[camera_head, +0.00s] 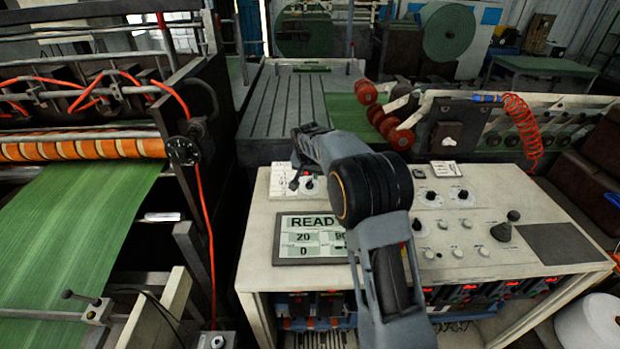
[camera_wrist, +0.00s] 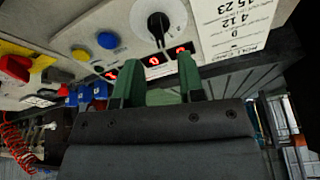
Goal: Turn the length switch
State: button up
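A black rotary knob on a round white dial (camera_wrist: 158,22) lies just beyond my fingertips in the wrist view; no name on it is readable, so I cannot tell if it is the length switch. My gripper (camera_wrist: 160,62) has two green fingers, apart, with nothing visible between them. In the head view my gripper (camera_head: 297,182) is over the back left of the pale control desk (camera_head: 258,240), close to a small dark knob (camera_head: 309,183). My arm hides part of the desk and part of the display (camera_head: 308,252).
A printed card (camera_wrist: 232,22) is beside the dial. Red digit readouts (camera_wrist: 153,60), a blue button (camera_wrist: 108,40) and a yellow button (camera_wrist: 81,55) are close to the fingers. More knobs (camera_head: 430,196) and a joystick (camera_head: 503,230) stand on the desk's right.

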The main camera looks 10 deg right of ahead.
aim_at(310, 180)
jog(key=shift+p+x, duration=0.5)
jog(key=shift+x, duration=2.2)
jog(key=shift+c, duration=0.2)
jog(key=c, duration=0.5)
jog(key=shift+n, duration=0.3)
jog(key=shift+f+n+b, duration=0.1)
jog(key=shift+n+b, duration=0.4)
jog(key=shift+n, duration=0.1)
jog(key=shift+a+n+y+b, duration=0.1)
jog(key=shift+n+y+b, duration=0.45)
jog(key=shift+n, duration=1.35)
